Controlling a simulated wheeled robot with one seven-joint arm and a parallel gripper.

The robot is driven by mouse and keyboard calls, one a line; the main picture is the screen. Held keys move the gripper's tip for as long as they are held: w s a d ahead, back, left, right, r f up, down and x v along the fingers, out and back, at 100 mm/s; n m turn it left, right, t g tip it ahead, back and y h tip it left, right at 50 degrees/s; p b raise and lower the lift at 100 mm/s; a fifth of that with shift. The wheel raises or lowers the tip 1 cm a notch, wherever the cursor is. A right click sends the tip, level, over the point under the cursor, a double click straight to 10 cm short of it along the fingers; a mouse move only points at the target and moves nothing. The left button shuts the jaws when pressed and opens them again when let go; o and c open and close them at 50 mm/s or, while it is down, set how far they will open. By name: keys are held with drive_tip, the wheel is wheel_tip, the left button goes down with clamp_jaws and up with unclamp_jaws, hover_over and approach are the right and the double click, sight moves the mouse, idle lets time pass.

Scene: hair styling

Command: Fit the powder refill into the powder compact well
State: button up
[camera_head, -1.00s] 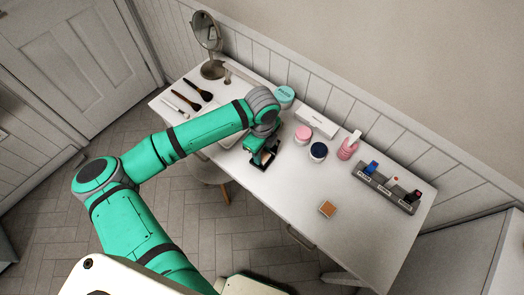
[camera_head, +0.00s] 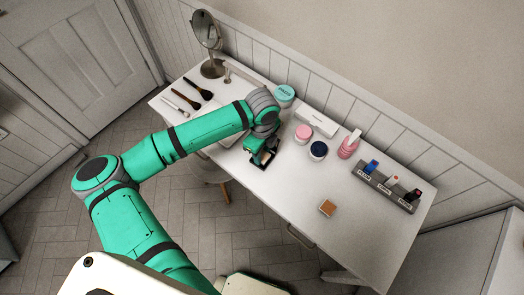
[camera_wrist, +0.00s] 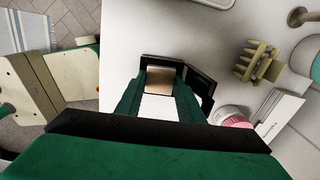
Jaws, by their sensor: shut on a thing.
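My gripper (camera_head: 257,150) is over the front edge of the table, right at the black powder compact (camera_head: 263,163). In the wrist view my gripper (camera_wrist: 158,88) points down at the compact (camera_wrist: 163,61), which lies with its lid (camera_wrist: 202,84) open to the right. The jaws are shut on a tan, square powder refill (camera_wrist: 158,77), which shows between the fingertips. It is within or just above the compact's dark frame; I cannot tell if it is seated. The fingers hide the near edge of the compact.
Pink (camera_head: 303,133) and dark blue-lidded (camera_head: 318,150) jars and a white box (camera_head: 317,123) stand behind. A clawed hair clip (camera_wrist: 258,62) is near.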

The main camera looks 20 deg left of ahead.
drive_tip(key=shift+f, duration=0.15)
drive_tip(key=o, duration=1.1)
wheel_tip(320, 180, up, 11)
